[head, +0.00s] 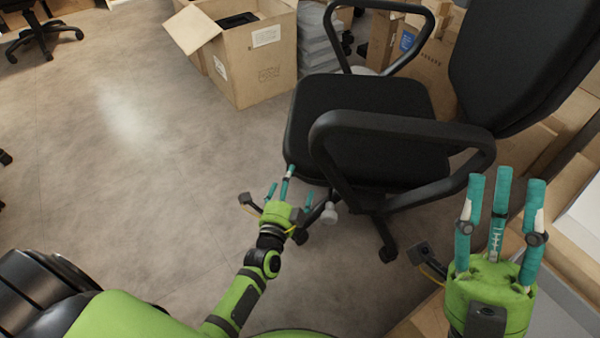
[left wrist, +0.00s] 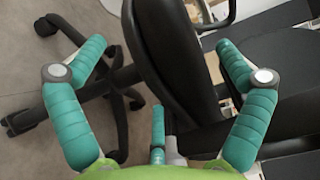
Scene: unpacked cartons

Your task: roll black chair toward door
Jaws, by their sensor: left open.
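The black office chair (head: 355,105) stands right of centre in the head view, its backrest (head: 520,60) to the right and its near armrest (head: 400,130) facing me. My left gripper (head: 287,188) is open at the near left edge of the seat, low beside the chair base. In the left wrist view, a dark chair part (left wrist: 170,60) lies between the spread teal fingers of my left gripper (left wrist: 160,85); I cannot tell whether they touch it. My right gripper (head: 503,195) is open and empty, in front of the backrest side. No door is in view.
An open carton (head: 245,60) stands behind the chair at top centre. More cartons (head: 420,60) crowd behind and right of the chair. Another black chair's base (head: 40,38) is at top left. The grey floor (head: 130,130) on the left is clear.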

